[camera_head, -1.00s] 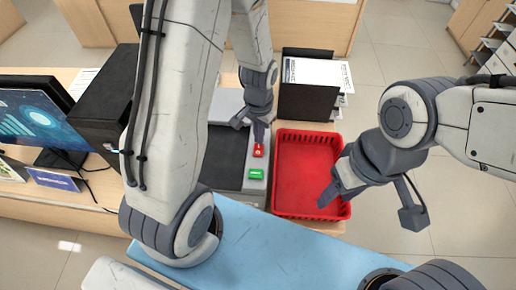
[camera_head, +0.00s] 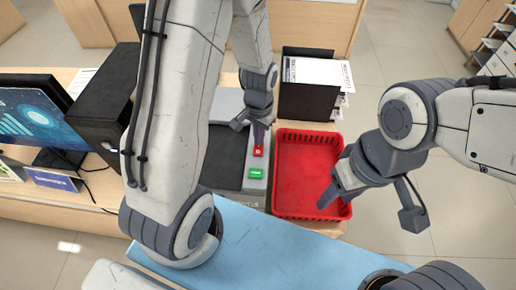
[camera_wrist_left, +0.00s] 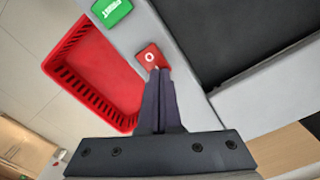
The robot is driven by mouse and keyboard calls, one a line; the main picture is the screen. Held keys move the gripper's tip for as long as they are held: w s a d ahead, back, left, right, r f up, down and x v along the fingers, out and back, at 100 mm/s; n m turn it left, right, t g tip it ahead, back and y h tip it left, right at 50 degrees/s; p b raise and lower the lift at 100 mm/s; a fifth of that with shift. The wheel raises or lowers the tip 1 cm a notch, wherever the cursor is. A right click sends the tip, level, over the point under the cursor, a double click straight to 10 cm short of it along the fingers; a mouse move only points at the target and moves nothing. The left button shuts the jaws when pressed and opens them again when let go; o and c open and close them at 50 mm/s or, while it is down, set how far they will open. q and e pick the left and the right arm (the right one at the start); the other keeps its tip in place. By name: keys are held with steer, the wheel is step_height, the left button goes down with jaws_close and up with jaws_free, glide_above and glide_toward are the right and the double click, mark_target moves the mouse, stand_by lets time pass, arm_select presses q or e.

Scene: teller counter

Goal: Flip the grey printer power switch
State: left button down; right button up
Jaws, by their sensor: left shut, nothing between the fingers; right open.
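The grey printer (camera_head: 257,190) stands on the counter, with a dark panel on top, a red switch (camera_head: 258,151) and a green PRINT button (camera_head: 256,174) along its right side. In the left wrist view the red switch (camera_wrist_left: 152,57) carries a white round mark, and the green button (camera_wrist_left: 112,11) lies beyond it. My left gripper (camera_head: 259,141) is shut and empty, its fingertips (camera_wrist_left: 159,70) at the near edge of the red switch; I cannot tell if they press it. My right gripper (camera_head: 326,196) is open and empty over the red basket.
The red basket (camera_head: 307,134) sits right of the printer. A black file holder (camera_head: 306,100) with papers stands behind it. A monitor (camera_head: 30,118) and a black box (camera_head: 108,100) are at the left. Tiled floor is open at the right.

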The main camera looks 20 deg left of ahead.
arm_select(q)
steer(key=shift+f, duration=0.4)
steer(key=shift+r, duration=0.1)
step_height(320, 180, up, 7)
steer(key=p, duration=0.6)
steer(key=shift+d, duration=0.15)
stand_by(0.5)
